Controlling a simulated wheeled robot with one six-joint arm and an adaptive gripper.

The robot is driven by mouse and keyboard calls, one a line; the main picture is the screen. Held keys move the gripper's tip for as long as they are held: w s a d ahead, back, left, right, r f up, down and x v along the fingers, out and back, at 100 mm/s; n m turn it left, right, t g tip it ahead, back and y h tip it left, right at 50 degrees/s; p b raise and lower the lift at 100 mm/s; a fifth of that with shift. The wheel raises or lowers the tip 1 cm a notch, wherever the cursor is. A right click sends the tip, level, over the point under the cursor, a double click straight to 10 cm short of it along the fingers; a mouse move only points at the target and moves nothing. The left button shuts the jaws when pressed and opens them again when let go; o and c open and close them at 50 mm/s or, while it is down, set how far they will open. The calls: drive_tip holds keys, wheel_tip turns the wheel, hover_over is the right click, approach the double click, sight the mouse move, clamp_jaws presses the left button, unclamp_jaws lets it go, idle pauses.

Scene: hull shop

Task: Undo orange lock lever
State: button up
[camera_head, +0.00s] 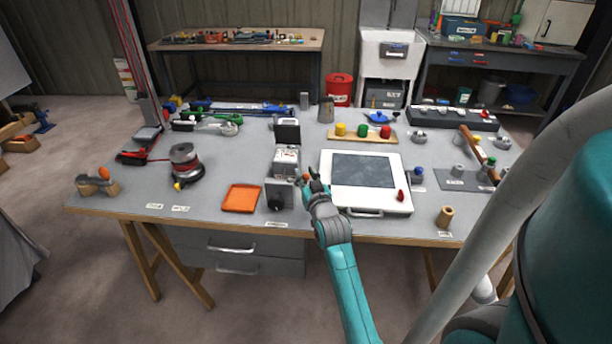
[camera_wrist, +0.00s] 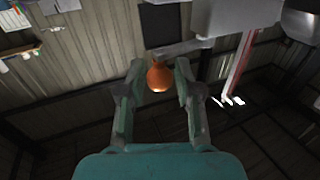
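The lock lever's orange knob (camera_wrist: 158,78) sits at the end of a grey lever bar (camera_wrist: 183,48) in the wrist view. My gripper (camera_wrist: 157,84) is open, with one finger on each side of the knob. A gap shows on both sides, and no grip on it is visible. In the head view my gripper (camera_head: 312,178) is beside the right side of a grey boxy device (camera_head: 285,161). The knob is too small and too hidden by my gripper there to make out clearly.
A white framed panel with a dark screen (camera_head: 363,170) lies just right of my gripper. An orange tray (camera_head: 241,198) and a cable reel (camera_head: 185,160) stand to the left. A plate with a black knob (camera_head: 279,196) stands near the front edge.

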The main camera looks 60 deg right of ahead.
clamp_jaws()
drive_tip(key=shift+d+n+t+y, duration=0.3)
drive_tip(key=shift+n+t+y, duration=0.3)
drive_tip(key=shift+y, duration=0.1)
drive_tip(key=shift+w+d+n+t+y, duration=0.25)
drive_tip(key=shift+n+t+y, duration=0.4)
drive_tip(key=shift+y, duration=0.4)
drive_tip(key=shift+w+d+n+t+y, duration=0.15)
drive_tip(key=shift+d+n+t+y, duration=0.25)
drive_tip(key=shift+n+y, duration=0.6)
drive_tip(key=shift+w+d+n+t+y, duration=0.2)
drive_tip(key=shift+n+t+y, duration=0.45)
drive_tip(key=shift+y, duration=0.5)
drive_tip(key=shift+w+n+y, duration=0.1)
drive_tip(key=shift+n+y, duration=0.2)
drive_tip(key=shift+y, duration=0.2)
drive_tip(key=shift+o, duration=2.4)
unclamp_jaws()
